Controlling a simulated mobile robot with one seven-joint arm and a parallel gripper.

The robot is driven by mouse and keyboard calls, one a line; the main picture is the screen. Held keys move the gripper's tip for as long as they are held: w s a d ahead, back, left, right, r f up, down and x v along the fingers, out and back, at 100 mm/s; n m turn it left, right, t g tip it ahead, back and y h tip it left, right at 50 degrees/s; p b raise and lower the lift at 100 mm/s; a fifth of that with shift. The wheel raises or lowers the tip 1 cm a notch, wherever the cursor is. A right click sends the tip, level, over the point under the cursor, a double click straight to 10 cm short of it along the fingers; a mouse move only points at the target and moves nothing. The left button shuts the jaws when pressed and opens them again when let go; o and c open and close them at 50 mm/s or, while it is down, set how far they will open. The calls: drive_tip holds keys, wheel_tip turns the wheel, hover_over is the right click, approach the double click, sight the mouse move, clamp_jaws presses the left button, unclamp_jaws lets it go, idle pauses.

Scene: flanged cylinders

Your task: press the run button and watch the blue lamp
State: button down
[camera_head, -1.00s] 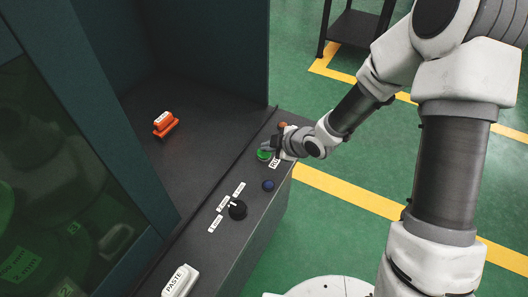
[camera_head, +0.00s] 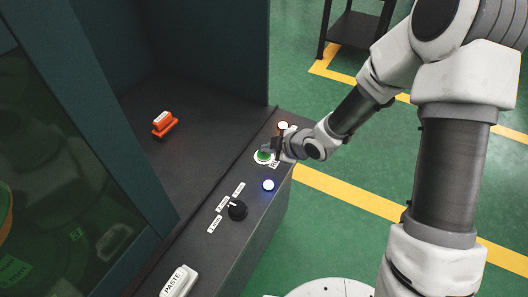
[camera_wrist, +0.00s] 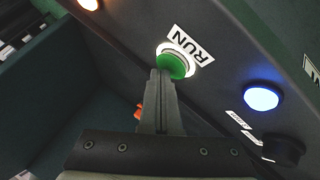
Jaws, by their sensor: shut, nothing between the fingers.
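The green run button (camera_head: 263,156) sits on the sloped control strip, with a lit white ring around it. It also shows in the wrist view (camera_wrist: 175,62), beside its RUN label (camera_wrist: 190,45). My gripper (camera_head: 270,150) is shut with nothing between the fingers. Its fingertips (camera_wrist: 161,74) are at the button's edge in the wrist view; I cannot tell whether they touch it. The blue lamp (camera_head: 268,185) is lit bright blue-white and glows in the wrist view too (camera_wrist: 261,97).
An amber lamp (camera_head: 283,126) glows whitish at the strip's far end. A black knob (camera_head: 237,210) with several labels is nearer. An orange object (camera_head: 164,124) lies on the dark deck, and a white PASTE block (camera_head: 178,281) is at the front.

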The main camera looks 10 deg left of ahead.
sight(268, 155)
drive_tip(key=shift+r+p, duration=0.7)
drive_tip(key=shift+r, duration=0.2)
drive_tip(key=shift+r, duration=0.1)
drive_tip(key=shift+r+p, duration=2.1)
drive_tip(key=shift+r, duration=0.3)
idle(4.6)
